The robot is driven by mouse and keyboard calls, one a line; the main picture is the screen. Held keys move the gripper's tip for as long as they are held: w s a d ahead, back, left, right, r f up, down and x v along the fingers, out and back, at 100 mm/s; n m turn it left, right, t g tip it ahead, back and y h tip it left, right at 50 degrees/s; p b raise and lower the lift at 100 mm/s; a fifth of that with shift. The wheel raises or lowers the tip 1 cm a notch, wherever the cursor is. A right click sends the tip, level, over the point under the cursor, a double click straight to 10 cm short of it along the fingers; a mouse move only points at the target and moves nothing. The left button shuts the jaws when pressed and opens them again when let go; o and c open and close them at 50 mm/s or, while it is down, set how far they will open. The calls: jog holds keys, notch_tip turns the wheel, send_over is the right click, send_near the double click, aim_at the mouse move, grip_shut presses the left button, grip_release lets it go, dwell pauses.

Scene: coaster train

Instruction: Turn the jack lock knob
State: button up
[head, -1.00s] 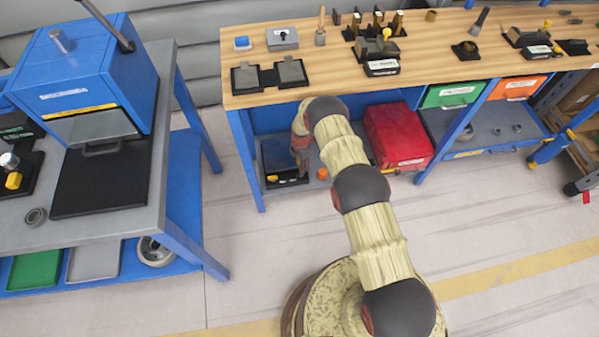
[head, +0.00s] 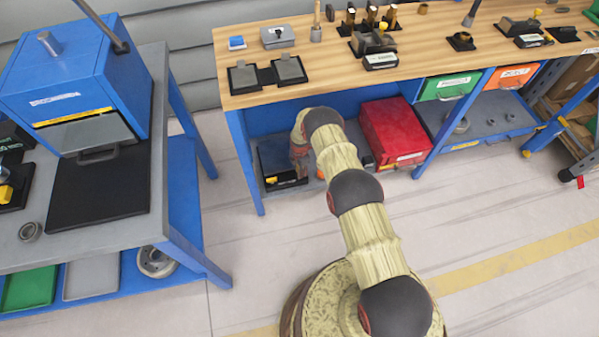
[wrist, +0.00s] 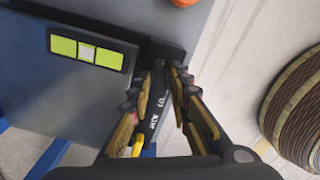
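The jack (head: 276,160) stands on the lower shelf under the wooden bench, with a dark flat top and a black base. A yellow part (head: 271,180) shows at its front. In the wrist view, its grey plate (wrist: 60,95) carries a yellow-green level strip. A narrow black strip (wrist: 160,112) with partly readable white lettering lies beside it, and a yellow part (wrist: 137,146) shows at its lower end. My gripper (wrist: 162,72) is over this strip, its fingers apart on either side. I cannot clearly make out the lock knob or any contact with it.
A red box (head: 395,135) stands on the shelf right of my arm. An orange round thing (wrist: 184,2) is near the wrist view's top edge. The bench's blue leg (head: 243,160) is left of the jack. A grey table (head: 120,232) stands farther left, with open floor between.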

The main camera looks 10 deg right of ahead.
grip_shut()
jog(key=shift+m, duration=0.4)
jog(key=m, duration=0.4)
jog(key=shift+m, duration=0.3)
jog(key=m, duration=0.4)
jog(key=shift+m, duration=0.3)
jog(key=m, duration=1)
jog(key=shift+m, duration=0.4)
